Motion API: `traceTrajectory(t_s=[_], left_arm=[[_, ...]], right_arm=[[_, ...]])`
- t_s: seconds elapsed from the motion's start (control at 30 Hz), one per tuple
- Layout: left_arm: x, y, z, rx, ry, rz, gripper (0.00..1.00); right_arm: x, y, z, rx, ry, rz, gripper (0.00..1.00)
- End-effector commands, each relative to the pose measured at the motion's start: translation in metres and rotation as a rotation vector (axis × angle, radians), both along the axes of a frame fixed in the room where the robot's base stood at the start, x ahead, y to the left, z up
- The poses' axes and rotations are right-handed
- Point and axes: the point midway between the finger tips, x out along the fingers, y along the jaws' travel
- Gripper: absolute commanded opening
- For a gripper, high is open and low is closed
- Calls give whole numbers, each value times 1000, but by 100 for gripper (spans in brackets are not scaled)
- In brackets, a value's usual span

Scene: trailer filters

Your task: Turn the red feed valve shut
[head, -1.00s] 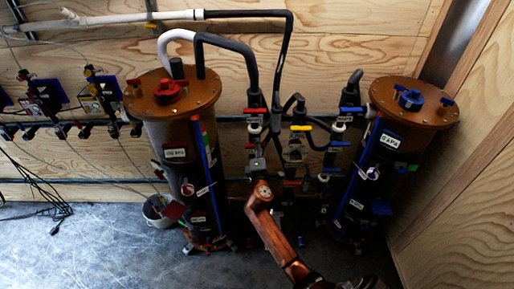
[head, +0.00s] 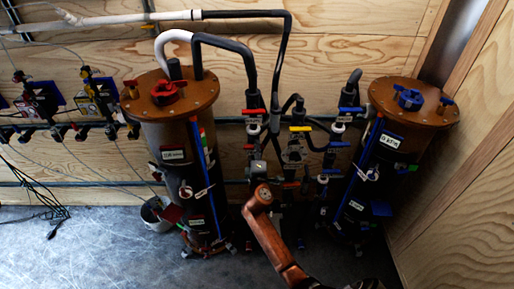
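A red valve handle (head: 254,111) lies crosswise on the dark vertical pipe between the two tanks. I cannot tell for certain that it is the feed valve, as a red knob (head: 167,91) also sits on the left tank's lid. My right gripper (head: 257,168) is below the red handle, in front of the lower pipework, and looks apart from the handle. Its fingers are small and dark against the pipes, so I cannot tell whether they are open or shut. My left gripper is not in view.
The left tank (head: 172,135) and right tank (head: 389,140) flank the pipework. A yellow handle (head: 300,128) and a blue handle (head: 350,110) are right of the red one. A white bucket (head: 158,213) and black cables (head: 40,200) are at left. The grey floor (head: 110,250) in front is clear.

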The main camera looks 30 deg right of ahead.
Motion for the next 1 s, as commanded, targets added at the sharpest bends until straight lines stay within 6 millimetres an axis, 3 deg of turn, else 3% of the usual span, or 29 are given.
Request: traceTrajectory(t_s=[0.17, 0.53, 1.0], left_arm=[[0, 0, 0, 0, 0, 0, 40], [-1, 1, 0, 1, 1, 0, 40], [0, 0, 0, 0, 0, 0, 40]], right_arm=[[0, 0, 1, -2, -1, 0, 26], [-6, 4, 2, -2, -2, 0, 26], [-82, 50, 0, 0, 0, 0, 26]])
